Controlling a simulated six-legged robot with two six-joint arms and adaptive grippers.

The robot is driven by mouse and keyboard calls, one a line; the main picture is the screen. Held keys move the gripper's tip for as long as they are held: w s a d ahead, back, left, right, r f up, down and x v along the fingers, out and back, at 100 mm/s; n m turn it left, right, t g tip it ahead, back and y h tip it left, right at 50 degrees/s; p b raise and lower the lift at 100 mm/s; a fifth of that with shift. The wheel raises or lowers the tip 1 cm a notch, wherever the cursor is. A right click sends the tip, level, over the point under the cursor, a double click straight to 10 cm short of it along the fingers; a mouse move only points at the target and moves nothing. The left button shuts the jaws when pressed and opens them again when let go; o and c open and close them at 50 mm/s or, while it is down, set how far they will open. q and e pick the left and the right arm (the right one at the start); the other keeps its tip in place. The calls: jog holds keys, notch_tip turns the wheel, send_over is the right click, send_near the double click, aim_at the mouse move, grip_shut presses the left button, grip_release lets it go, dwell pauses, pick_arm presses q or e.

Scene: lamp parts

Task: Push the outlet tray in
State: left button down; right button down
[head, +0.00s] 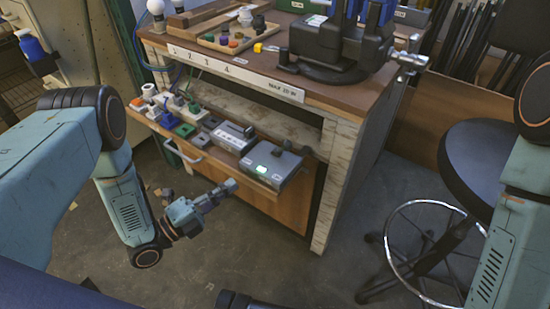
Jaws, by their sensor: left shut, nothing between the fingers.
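The outlet tray (222,162) is a wooden pull-out shelf under the workbench top. It sticks out from the bench front and carries outlets, coloured blocks and grey boxes. A pale curved handle (185,153) is on its front. My left gripper (229,186) is shut and empty, its tips close to the tray's front edge at the right half. I cannot tell whether it touches. My right arm shows at the right edge; its gripper is out of view.
The workbench (330,100) holds a dark clamp-like machine (335,50) and a wooden parts board (225,40). A grey box with a green light (270,165) sits on the tray's right end. A round black stool (480,165) stands at right. Open floor lies before the bench.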

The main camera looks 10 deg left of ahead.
pick_arm(q)
jog(key=b, duration=0.4)
send_near(283, 149)
jog(key=x, duration=0.5)
jog(key=shift+d, duration=0.2)
jog(key=shift+x, duration=0.8)
jog(key=shift+r, duration=0.1)
